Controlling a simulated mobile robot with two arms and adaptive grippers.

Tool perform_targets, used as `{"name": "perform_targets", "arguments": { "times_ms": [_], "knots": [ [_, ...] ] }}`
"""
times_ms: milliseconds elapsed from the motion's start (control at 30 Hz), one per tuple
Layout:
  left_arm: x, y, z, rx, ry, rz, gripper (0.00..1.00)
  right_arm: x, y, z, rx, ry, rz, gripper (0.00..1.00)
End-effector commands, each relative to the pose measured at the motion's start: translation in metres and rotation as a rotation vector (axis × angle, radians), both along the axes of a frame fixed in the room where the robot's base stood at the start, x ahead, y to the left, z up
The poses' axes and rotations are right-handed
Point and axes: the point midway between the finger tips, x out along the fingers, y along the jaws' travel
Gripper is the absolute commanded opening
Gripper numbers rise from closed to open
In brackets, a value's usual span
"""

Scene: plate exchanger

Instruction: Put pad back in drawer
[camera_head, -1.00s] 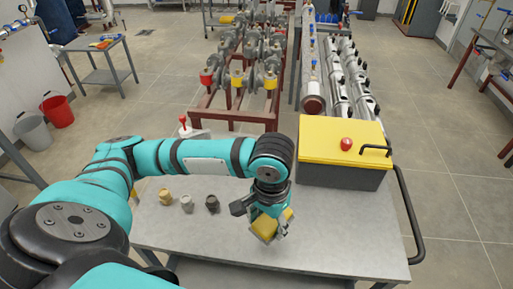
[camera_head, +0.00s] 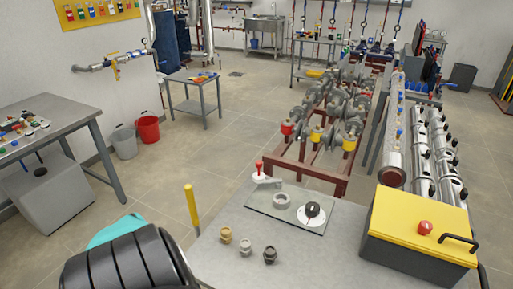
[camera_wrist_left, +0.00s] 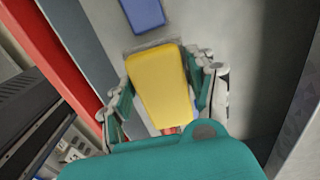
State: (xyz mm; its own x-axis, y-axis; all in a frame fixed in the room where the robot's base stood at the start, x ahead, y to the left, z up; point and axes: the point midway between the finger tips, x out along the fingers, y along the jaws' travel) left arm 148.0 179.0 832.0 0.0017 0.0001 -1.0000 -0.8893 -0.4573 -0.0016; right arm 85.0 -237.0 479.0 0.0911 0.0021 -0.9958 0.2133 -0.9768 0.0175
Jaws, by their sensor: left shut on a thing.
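In the left wrist view my left gripper (camera_wrist_left: 163,100) is shut on a yellow pad (camera_wrist_left: 160,78), with its fingers along both long sides. A blue block or pad (camera_wrist_left: 146,13) lies on a grey surface beyond the far end of the yellow pad. That grey surface has a raised grey wall and a red edge (camera_wrist_left: 62,65) on the left; I cannot tell for sure that it is the drawer. My right gripper is in neither view.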

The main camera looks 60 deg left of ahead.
Motion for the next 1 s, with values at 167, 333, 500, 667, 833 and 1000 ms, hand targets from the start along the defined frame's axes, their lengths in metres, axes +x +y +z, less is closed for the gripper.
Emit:
{"name": "perform_targets", "arguments": {
  "times_ms": [167,333,500,667,833,1000],
  "knots": [
    [0.0,0.0,-0.033,0.002,0.0,0.001,0.22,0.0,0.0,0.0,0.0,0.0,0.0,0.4],
    [0.0,0.0,-0.049,0.001,0.0,0.002,0.22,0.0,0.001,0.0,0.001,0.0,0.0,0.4],
    [0.0,0.001,-0.075,0.003,0.0,0.002,0.22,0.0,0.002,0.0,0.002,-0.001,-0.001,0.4],
    [0.001,0.0,-0.088,0.0,-0.001,0.002,0.11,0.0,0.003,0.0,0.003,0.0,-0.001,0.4],
    [0.0,0.001,-0.089,0.002,0.0,0.002,0.06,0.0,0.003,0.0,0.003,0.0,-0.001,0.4],
    [0.0,0.001,-0.089,0.002,0.001,0.002,0.77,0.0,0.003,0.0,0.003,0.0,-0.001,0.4]
  ]
}}
